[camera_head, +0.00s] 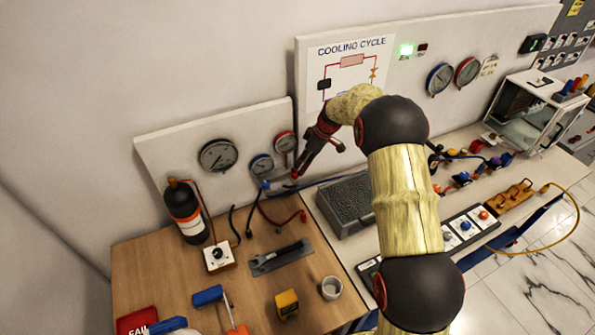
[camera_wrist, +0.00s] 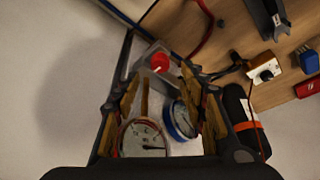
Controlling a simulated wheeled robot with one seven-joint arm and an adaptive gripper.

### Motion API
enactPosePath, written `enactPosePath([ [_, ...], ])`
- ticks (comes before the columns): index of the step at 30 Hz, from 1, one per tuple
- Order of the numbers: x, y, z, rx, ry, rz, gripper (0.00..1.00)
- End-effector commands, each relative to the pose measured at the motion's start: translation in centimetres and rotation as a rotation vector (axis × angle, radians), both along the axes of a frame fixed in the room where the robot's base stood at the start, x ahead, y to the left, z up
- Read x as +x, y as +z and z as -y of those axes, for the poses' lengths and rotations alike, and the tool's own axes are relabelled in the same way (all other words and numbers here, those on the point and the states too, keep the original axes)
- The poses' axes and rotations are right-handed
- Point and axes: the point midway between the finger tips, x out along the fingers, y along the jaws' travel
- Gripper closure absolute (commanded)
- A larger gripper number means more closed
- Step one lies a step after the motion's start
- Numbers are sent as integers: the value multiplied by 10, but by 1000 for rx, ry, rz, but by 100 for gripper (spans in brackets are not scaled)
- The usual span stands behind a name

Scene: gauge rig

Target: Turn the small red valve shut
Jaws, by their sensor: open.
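The small red valve (camera_wrist: 160,62) is a round red knob on a pale block. In the wrist view it lies between the fingertips of my gripper (camera_wrist: 160,73), which is open with a finger on either side. I cannot tell whether the fingers touch the knob. In the head view my gripper (camera_head: 318,158) points down at the wall panel, just below the red-rimmed gauge (camera_head: 285,142). A bit of red at its tip (camera_head: 295,173) looks like the valve, but the gripper partly covers that area.
A blue-rimmed gauge (camera_head: 262,165) and a blue knob (camera_head: 265,184) are close on the left. Red and dark hoses (camera_head: 275,222) hang below onto the wooden table (camera_head: 150,262). A grey mesh box (camera_head: 345,200) stands to the right. A black bottle (camera_head: 185,208) stands at left.

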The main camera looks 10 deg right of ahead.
Motion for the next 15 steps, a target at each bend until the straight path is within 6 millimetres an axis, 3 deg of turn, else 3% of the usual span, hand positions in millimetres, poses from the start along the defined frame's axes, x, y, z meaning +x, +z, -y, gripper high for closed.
enactPosePath([
  [7,8,-36,-13,0,-1,-2,58],
  [15,12,-52,-18,0,-2,-1,58],
])
